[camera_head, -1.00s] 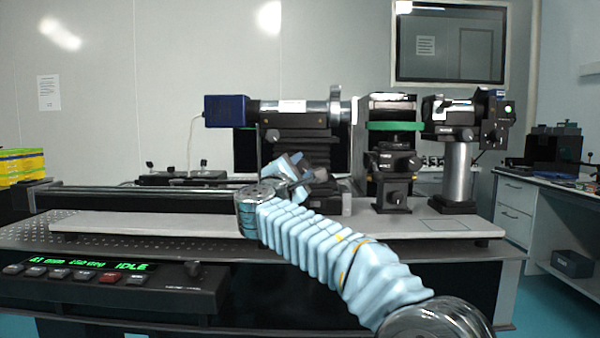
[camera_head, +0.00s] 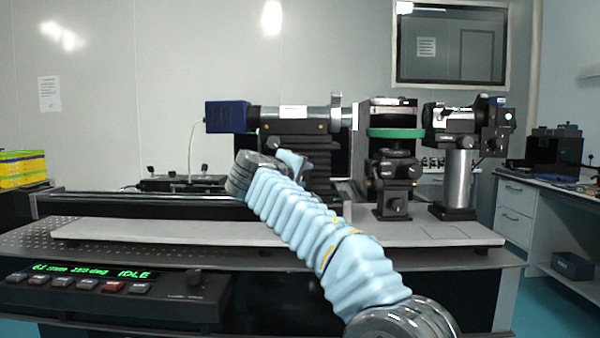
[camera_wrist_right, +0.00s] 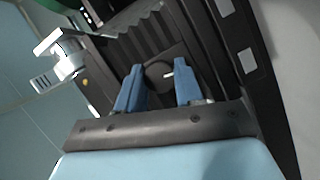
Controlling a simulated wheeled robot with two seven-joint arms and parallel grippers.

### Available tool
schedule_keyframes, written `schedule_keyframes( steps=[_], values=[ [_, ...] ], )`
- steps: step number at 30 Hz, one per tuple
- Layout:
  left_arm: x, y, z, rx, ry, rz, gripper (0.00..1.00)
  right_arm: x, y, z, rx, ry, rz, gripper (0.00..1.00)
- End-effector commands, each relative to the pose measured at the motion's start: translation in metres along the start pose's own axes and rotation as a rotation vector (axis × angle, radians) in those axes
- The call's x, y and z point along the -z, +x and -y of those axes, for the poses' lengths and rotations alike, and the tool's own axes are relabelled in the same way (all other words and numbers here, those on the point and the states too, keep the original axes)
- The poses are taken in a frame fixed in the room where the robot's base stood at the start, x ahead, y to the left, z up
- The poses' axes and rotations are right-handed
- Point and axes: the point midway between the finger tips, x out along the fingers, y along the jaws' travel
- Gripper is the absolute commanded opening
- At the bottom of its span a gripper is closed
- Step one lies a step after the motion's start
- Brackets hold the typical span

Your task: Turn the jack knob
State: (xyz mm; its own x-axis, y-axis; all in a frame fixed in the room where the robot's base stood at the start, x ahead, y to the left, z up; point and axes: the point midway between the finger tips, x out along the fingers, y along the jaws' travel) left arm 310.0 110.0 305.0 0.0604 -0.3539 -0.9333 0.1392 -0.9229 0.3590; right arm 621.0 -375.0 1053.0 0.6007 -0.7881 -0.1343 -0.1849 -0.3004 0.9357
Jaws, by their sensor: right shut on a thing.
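The jack is a black bellows-sided stand (camera_head: 318,165) under the horizontal cylinder in the head view. Its ribbed side (camera_wrist_right: 147,40) also shows in the right wrist view. The jack knob (camera_wrist_right: 157,76) is a dark round knob with a white mark, on a flat black plate at the foot of the ribs. My right gripper (camera_wrist_right: 159,68) has its two blue fingers on either side of the knob and is shut on it. In the head view my right gripper (camera_head: 292,162) is largely hidden behind my own wrist, and the knob is hidden there. My left gripper is not in view.
A blue-ended cylinder (camera_head: 290,119) lies on top of the jack. A green-ringed mount (camera_head: 395,133) and a silver post (camera_head: 458,178) stand to its right on the pale plate (camera_head: 160,230). A control box (camera_head: 110,285) reading IDLE is at the front left.

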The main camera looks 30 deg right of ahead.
Motion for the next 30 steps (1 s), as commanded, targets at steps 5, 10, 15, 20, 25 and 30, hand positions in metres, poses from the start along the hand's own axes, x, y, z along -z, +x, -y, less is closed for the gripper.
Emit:
schedule_keyframes(
  steps=[5, 10, 15, 20, 25, 30],
  values=[
    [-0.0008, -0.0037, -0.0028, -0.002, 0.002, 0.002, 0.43, -0.0005, 0.0004, -0.0001, 0.067, 0.154, 0.004, 0.05],
    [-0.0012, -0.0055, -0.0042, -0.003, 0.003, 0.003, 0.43, -0.0007, 0.0004, -0.0001, 0.129, 0.303, 0.004, 0.05],
    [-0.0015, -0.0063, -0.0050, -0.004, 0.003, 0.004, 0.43, -0.0013, 0.0007, -0.0001, 0.190, 0.451, 0.005, 0.05],
    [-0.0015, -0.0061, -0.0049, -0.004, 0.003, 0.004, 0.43, -0.0020, 0.0008, -0.0001, 0.246, 0.586, 0.006, 0.05],
    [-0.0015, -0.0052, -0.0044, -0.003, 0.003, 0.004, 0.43, -0.0022, 0.0010, 0.0000, 0.297, 0.709, 0.006, 0.05],
    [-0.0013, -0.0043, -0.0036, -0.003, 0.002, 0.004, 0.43, -0.0025, 0.0012, 0.0006, 0.337, 0.804, 0.008, 0.05]
  ],
)
